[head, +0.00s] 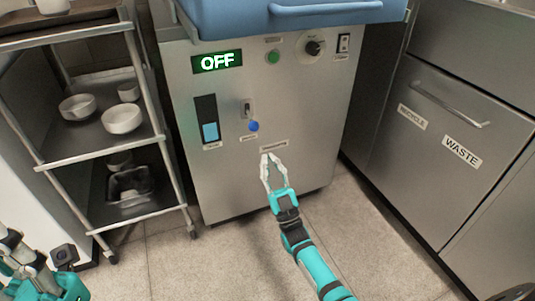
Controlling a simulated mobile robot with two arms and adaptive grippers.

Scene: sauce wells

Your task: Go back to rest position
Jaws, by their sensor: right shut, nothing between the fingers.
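My right gripper (270,162) is in the middle of the head view, in front of the lower part of a steel machine front (310,130). It is shut and empty, and its fingertips sit just below a small label. I cannot tell whether they touch the panel. My left arm shows only in part at the bottom left corner, and its gripper's fingers cannot be made out. A blue knob (253,126) and a small switch (247,108) are above my right gripper.
A wheeled steel shelf cart (160,140) with white bowls (122,118) stands at the left. A steel cabinet with a waste drawer (430,130) stands at the right. A blue lid or tub (230,18) tops the machine. The tiled floor (200,270) in front is clear.

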